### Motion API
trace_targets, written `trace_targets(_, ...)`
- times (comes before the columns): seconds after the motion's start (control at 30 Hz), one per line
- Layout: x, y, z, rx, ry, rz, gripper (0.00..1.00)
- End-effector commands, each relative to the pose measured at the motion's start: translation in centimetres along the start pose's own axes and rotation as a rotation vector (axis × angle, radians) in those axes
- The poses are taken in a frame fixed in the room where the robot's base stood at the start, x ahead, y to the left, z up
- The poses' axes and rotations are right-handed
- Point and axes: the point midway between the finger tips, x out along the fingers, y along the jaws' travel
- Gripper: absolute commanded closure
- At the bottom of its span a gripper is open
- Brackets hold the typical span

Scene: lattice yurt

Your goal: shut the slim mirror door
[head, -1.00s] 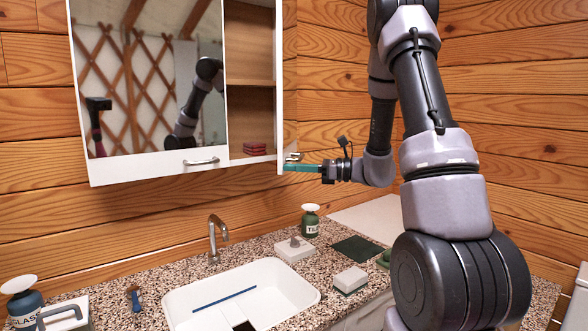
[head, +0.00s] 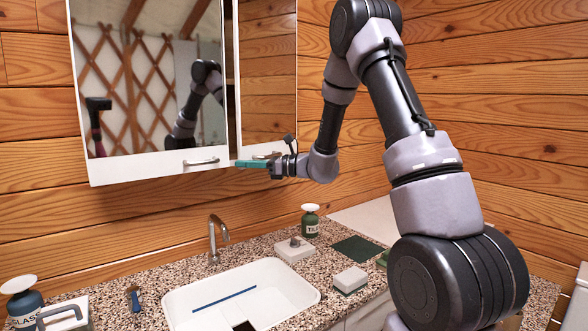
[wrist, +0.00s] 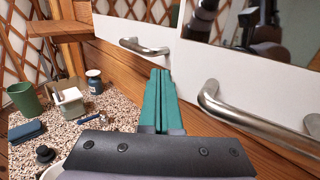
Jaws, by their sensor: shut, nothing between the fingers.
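The slim mirror door (head: 267,80) is the narrow right door of the white wall cabinet, its mirror reflecting the plank wall. It stands slightly ajar, with a thin dark gap at its left edge. Its metal handle (head: 266,156) is partly behind my gripper. My gripper (head: 238,163) has teal fingers, shut and empty, at the door's lower left edge. In the wrist view, the fingers (wrist: 158,98) lie left of the slim door's handle (wrist: 262,126), close to its white frame (wrist: 205,75); I cannot tell if they touch it.
The wide mirror door (head: 150,80) on the left is closed, with its own handle (head: 201,161). Below are a speckled counter, a white sink (head: 240,292), a tap (head: 215,238), a green bottle (head: 310,221) and pale blocks. The air between cabinet and counter is clear.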

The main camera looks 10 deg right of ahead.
Motion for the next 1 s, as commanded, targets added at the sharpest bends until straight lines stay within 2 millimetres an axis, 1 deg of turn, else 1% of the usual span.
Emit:
trace_targets(0.1,1.1,-0.6,0.0,-0.001,0.0,0.0,1.0)
trace_targets(0.33,2.0,-1.1,0.0,0.0,-0.001,0.0,1.0)
trace_targets(0.8,2.0,-1.2,0.0,-0.001,0.0,0.0,1.0)
trace_targets(1.0,1.4,-1.4,0.0,-0.001,0.0,0.0,1.0)
